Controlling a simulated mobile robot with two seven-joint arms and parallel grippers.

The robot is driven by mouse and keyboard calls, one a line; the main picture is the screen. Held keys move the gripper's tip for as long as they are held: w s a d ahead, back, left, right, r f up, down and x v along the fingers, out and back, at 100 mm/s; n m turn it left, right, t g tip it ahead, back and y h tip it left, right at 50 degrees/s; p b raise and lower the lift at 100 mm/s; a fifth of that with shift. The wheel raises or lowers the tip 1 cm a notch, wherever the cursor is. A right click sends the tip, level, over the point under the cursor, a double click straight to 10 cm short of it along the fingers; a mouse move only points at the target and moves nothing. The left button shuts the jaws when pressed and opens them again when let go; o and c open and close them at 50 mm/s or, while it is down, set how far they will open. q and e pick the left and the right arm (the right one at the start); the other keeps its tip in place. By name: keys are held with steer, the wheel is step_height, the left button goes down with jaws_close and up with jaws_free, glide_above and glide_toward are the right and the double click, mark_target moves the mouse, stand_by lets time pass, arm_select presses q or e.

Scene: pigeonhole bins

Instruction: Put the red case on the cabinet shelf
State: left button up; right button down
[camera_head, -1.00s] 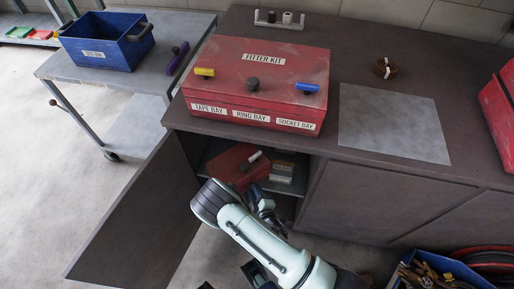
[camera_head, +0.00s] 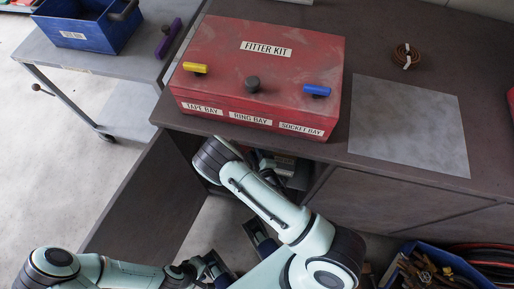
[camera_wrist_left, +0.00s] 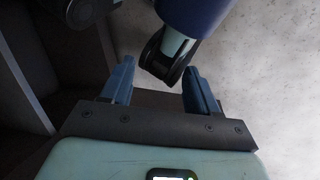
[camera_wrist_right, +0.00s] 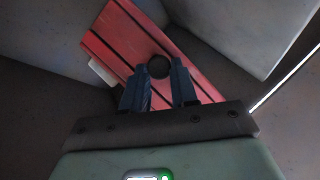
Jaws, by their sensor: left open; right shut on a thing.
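The red case (camera_wrist_right: 118,42), with dark lines, a dark round knob and a white patch on its edge, shows in the right wrist view between grey panels. My right gripper (camera_wrist_right: 160,77) is shut on it at the knob. I cannot tell whether the case rests on the cabinet shelf. In the head view my right arm reaches into the open cabinet below the counter and hides the case. My left gripper (camera_head: 218,266) is low in front of the cabinet, open and empty; its spread fingers show in the left wrist view (camera_wrist_left: 158,90), near my other arm.
A large red FITTER KIT box (camera_head: 262,65) stands on the counter, above the opening. The open cabinet door (camera_head: 145,205) sticks out at left. Pale objects (camera_head: 284,159) sit inside the cabinet. A blue tool crate (camera_head: 450,262) stands at lower right, a trolley (camera_head: 95,62) at upper left.

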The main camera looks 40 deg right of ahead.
steer(key=w+f+b, duration=0.1)
steer(key=f+b, duration=0.1)
steer(key=w+f+b, duration=0.1)
steer(key=f+b, duration=0.1)
steer(key=f, duration=0.1)
steer(key=w+f+b, duration=0.1)
steer(key=f+b, duration=0.1)
steer(key=f, duration=0.1)
steer(key=shift+d, duration=0.1)
arm_select(q)
steer(key=w+a+f+t+y+b, duration=0.1)
steer(key=w+a+f+t, duration=0.1)
steer(key=w+f, duration=0.6)
steer(key=shift+a+n+t, duration=0.3)
steer(key=shift+a, duration=0.45)
arm_select(e)
steer(key=shift+f, duration=0.65)
steer(key=c, duration=0.8)
jaws_free()
steer(key=shift+s, duration=0.15)
arm_select(q)
steer(key=shift+g, duration=0.5)
steer(key=s+r, duration=0.1)
steer(key=s+d+r+p, duration=0.1)
steer(key=s+p, duration=0.1)
steer(key=shift+s+d+r, duration=0.3)
steer(key=shift+d+r, duration=0.1)
arm_select(e)
steer(key=v, duration=1.3)
steer(key=shift+s+r, duration=0.1)
